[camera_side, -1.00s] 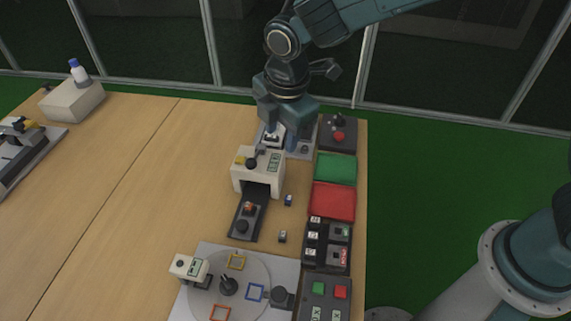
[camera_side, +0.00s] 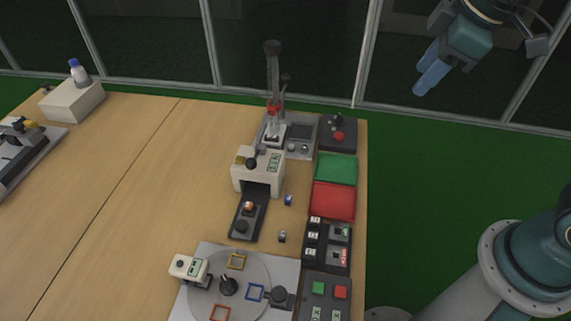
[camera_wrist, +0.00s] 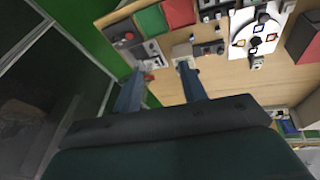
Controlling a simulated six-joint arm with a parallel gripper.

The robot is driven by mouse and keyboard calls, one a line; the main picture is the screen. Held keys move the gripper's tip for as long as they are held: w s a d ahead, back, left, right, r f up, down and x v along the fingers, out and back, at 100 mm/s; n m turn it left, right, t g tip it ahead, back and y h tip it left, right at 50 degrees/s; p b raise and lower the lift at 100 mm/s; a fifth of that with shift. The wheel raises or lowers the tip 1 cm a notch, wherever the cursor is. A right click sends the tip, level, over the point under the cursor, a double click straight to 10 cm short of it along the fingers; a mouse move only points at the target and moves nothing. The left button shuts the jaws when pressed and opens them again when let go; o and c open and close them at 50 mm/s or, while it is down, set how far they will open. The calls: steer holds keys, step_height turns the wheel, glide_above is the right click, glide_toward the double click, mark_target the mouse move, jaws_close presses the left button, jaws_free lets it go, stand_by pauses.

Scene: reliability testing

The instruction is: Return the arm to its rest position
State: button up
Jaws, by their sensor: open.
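My gripper (camera_side: 432,78) is at the upper right in the side view, raised in the air beyond the right edge of the table (camera_side: 110,190). Its two blue fingers point down and to the left, and nothing shows between them. In the wrist view my gripper (camera_wrist: 160,90) has its two fingers apart and empty, with the table far below. My arm's base is at the lower right of the side view. Most of my upper arm is outside the frame.
A tall test stand (camera_side: 273,90) rises at the table's back right. Before it are a white machine (camera_side: 257,170), green tray (camera_side: 336,168), red tray (camera_side: 333,201), button boxes (camera_side: 326,297) and a round turntable (camera_side: 228,270). Glass panels stand behind. The air around my gripper looks clear.

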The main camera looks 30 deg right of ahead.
steer(key=s+d+m, duration=0.2)
steer(key=s+m, duration=0.1)
steer(key=s, duration=0.2)
steer(key=s+d+m+t, duration=0.1)
steer(key=s+d+m, duration=0.2)
steer(key=s, duration=0.3)
steer(key=shift+s+f+m, duration=0.2)
steer(key=shift+f+m, duration=0.2)
steer(key=shift+m, duration=0.3)
